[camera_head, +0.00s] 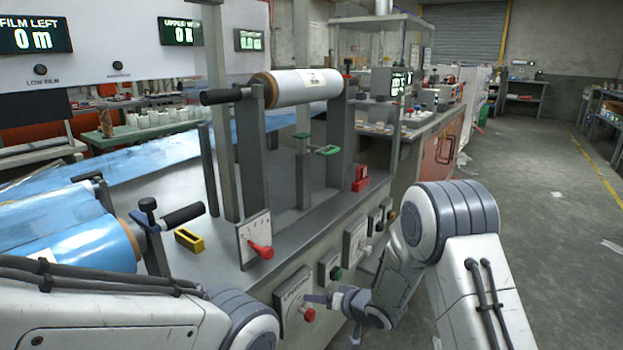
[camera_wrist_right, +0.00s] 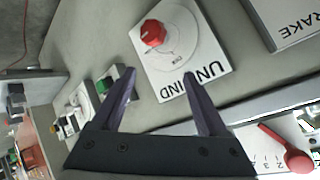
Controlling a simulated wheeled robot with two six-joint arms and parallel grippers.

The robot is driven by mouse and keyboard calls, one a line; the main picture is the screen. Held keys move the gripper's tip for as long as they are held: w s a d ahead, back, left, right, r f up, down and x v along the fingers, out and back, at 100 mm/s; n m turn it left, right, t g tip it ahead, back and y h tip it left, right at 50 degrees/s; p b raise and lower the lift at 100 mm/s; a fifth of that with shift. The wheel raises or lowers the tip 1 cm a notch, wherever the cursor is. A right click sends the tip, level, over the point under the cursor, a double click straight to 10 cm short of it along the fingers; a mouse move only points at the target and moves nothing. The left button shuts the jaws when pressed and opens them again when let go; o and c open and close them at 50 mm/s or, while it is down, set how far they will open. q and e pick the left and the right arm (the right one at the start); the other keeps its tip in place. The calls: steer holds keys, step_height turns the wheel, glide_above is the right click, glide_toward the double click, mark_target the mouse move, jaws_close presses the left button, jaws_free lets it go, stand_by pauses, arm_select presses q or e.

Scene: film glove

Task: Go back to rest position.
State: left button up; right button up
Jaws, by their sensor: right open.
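My right gripper (camera_head: 318,299) is at the front panel of the machine, close to the unwind plate with its red knob (camera_head: 307,315). In the right wrist view my right gripper (camera_wrist_right: 159,76) is open, with nothing between its two dark fingers. The red knob (camera_wrist_right: 153,33) lies beyond the fingertips, apart from them, on the white plate (camera_wrist_right: 185,58) marked UNWIND. My left arm comes in at the lower left of the head view; its gripper is not in view.
A white film roll (camera_head: 305,87) sits on posts above the machine, and a blue roll (camera_head: 85,240) lies at the left. A red lever (camera_head: 262,250) and a green handle (camera_head: 327,150) stick out nearby. The floor (camera_head: 545,200) at the right is mostly open.

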steer(key=s+a+r+n+g+h, duration=0.1)
steer(key=s+r+n+h, duration=0.1)
steer(key=s+r, duration=0.4)
steer(key=s+r+n+g+h, duration=0.1)
steer(key=s+r+g+h, duration=0.15)
steer(key=s, duration=0.55)
steer(key=s+d+r+n+g+h, duration=0.1)
steer(key=s+r+n+g, duration=0.15)
steer(key=s, duration=0.95)
steer(key=s+d+r+n+g, duration=0.2)
steer(key=s+g, duration=0.1)
steer(key=s, duration=0.9)
step_height(320, 180, up, 29)
steer(key=p, duration=2.9)
steer(key=shift+a+r+m, duration=0.15)
steer(key=shift+r+m, duration=0.05)
steer(key=shift+m, duration=0.15)
